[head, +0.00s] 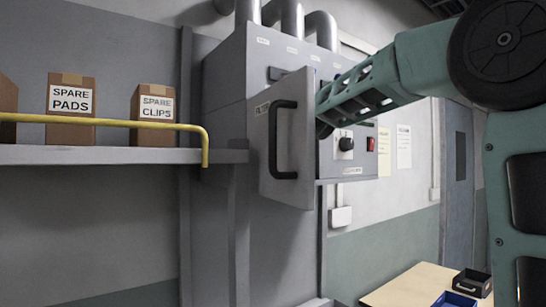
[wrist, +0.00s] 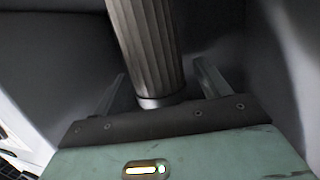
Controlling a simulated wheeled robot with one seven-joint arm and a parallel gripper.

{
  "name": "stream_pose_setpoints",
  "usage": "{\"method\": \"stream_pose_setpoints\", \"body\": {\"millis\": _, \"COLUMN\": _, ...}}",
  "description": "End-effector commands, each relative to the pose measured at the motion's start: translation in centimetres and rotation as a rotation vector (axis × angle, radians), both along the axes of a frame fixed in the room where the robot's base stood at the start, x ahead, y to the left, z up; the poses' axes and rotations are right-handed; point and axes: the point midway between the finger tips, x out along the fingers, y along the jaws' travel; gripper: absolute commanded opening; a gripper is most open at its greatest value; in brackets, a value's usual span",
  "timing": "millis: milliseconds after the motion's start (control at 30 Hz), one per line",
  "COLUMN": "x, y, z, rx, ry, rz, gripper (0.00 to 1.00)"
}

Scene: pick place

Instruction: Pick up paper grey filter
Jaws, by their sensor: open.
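The paper grey filter (wrist: 145,40) is a pleated grey cylinder with a smooth end ring. In the wrist view it stands between the two fingers of my gripper (wrist: 162,78), with a visible gap on each side. My gripper is open. In the head view my arm reaches behind the open cabinet door (head: 308,140), which carries a FILTER label. The door hides my gripper and the filter there. The filter's far end runs out of the wrist view.
The grey cabinet (head: 228,85) has pipes (head: 292,20) on top and dark walls close around my gripper. A shelf (head: 90,155) with a yellow rail (head: 110,123) and labelled boxes (head: 153,116) is at left. A table (head: 405,288) with bins (head: 472,283) is at lower right.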

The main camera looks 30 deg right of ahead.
Motion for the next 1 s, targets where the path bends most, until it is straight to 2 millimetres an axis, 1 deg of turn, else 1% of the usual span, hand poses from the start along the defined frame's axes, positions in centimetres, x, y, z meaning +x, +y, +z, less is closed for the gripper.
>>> {"method": "stream_pose_setpoints", "body": {"millis": 167, "x": 0.0, "y": 0.0, "z": 0.0, "rx": 0.0, "ry": 0.0, "rz": 0.0, "gripper": 0.75}}
{"method": "stream_pose_setpoints", "body": {"millis": 267, "x": 0.0, "y": 0.0, "z": 0.0, "rx": 0.0, "ry": 0.0, "rz": 0.0, "gripper": 0.5}}
{"method": "stream_pose_setpoints", "body": {"millis": 300, "x": 0.0, "y": 0.0, "z": 0.0, "rx": 0.0, "ry": 0.0, "rz": 0.0, "gripper": 0.39}}
{"method": "stream_pose_setpoints", "body": {"millis": 367, "x": 0.0, "y": 0.0, "z": 0.0, "rx": 0.001, "ry": 0.0, "rz": 0.0, "gripper": 0.23}}
{"method": "stream_pose_setpoints", "body": {"millis": 700, "x": 0.0, "y": 0.0, "z": 0.3, "rx": 0.001, "ry": -0.002, "rz": 0.0, "gripper": 0.23}}
{"method": "stream_pose_setpoints", "body": {"millis": 833, "x": 0.0, "y": 0.0, "z": 1.2, "rx": 0.0, "ry": -0.002, "rz": 0.0, "gripper": 0.23}}
{"method": "stream_pose_setpoints", "body": {"millis": 900, "x": -0.1, "y": 0.0, "z": 2.2, "rx": -0.001, "ry": -0.002, "rz": -0.001, "gripper": 0.23}}
{"method": "stream_pose_setpoints", "body": {"millis": 933, "x": -0.7, "y": 0.1, "z": 1.6, "rx": 0.0, "ry": -0.003, "rz": 0.0, "gripper": 0.23}}
{"method": "stream_pose_setpoints", "body": {"millis": 1000, "x": -2.1, "y": 0.3, "z": 1.4, "rx": 0.0, "ry": -0.006, "rz": -0.001, "gripper": 0.23}}
